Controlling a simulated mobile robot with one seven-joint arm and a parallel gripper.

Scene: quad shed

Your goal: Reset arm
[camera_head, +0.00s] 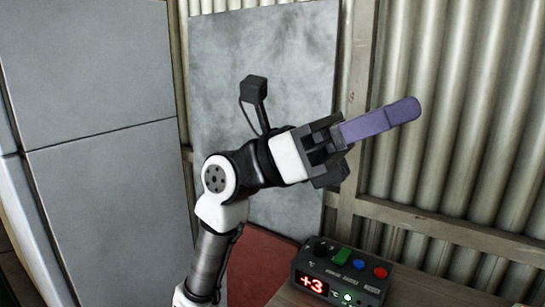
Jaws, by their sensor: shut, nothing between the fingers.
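My gripper (402,112) is in the upper right half of the view, raised in the air. Its long purple fingers lie together, shut, with nothing seen held, and point right and slightly up. My white and black arm rises from the bottom of the view and bends right at the elbow. The gripper is above a dark control box and apart from it.
The control box (318,268) has a red "+3" display, green, blue and red buttons and a lit green light. It sits on a wooden surface (283,297). A grey fridge-like cabinet (95,170) stands left. Behind are a grey panel (262,60) and a corrugated wall (470,130).

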